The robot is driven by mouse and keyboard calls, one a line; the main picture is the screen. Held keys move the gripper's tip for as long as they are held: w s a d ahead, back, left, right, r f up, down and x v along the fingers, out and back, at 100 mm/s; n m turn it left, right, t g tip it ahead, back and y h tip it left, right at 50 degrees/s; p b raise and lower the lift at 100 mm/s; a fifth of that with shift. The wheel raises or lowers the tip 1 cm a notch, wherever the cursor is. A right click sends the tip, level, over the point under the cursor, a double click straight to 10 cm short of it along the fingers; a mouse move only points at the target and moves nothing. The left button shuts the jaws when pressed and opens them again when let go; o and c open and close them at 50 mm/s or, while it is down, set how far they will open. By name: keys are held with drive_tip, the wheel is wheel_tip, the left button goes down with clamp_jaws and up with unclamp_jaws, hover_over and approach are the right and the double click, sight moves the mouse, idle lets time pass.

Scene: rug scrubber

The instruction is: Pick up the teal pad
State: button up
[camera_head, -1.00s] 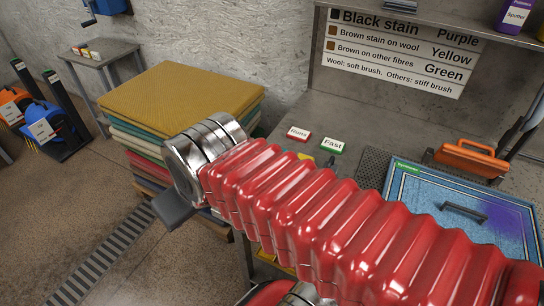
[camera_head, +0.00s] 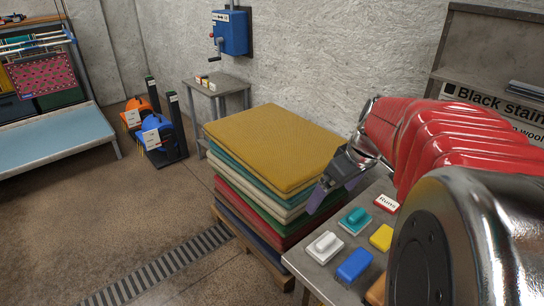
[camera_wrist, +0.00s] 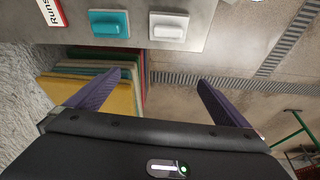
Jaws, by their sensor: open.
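The teal pad (camera_head: 355,220) lies on the grey metal bench top, near its far left edge. It has a teal grip on a pale base. In the wrist view, the teal pad (camera_wrist: 108,23) is at the top, left of a white pad (camera_wrist: 168,26). My gripper (camera_head: 330,190) is off the bench's far edge, beside the stacked rugs, apart from the pad. In the wrist view, my gripper (camera_wrist: 155,86) has its purple fingers spread wide with nothing between them.
A white pad (camera_head: 325,246), blue pad (camera_head: 354,265) and yellow pad (camera_head: 381,237) lie close by. A "Runs" card (camera_head: 386,203) lies right of the teal pad. Folded rugs (camera_head: 275,150) are stacked on a pallet beyond the bench.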

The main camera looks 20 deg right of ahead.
drive_tip(key=n, duration=0.1)
approach(358, 214)
wheel_tip(358, 214, up, 3)
drive_tip(key=s+d, duration=0.1)
drive_tip(key=d, duration=0.1)
drive_tip(key=shift+s+a+f+y, duration=0.1)
drive_tip(key=shift+s+f+y, duration=0.1)
drive_tip(key=shift+y, duration=0.1)
drive_tip(key=x, duration=0.8)
drive_tip(key=shift+w+a+f, duration=0.1)
drive_tip(key=shift+w+f, duration=0.1)
drive_tip(key=shift+w, duration=0.15)
drive_tip(key=shift+a+x, duration=0.15)
drive_tip(key=shift+x, duration=1.15)
drive_tip(key=shift+a+x, duration=0.15)
drive_tip(key=shift+x, duration=1.15)
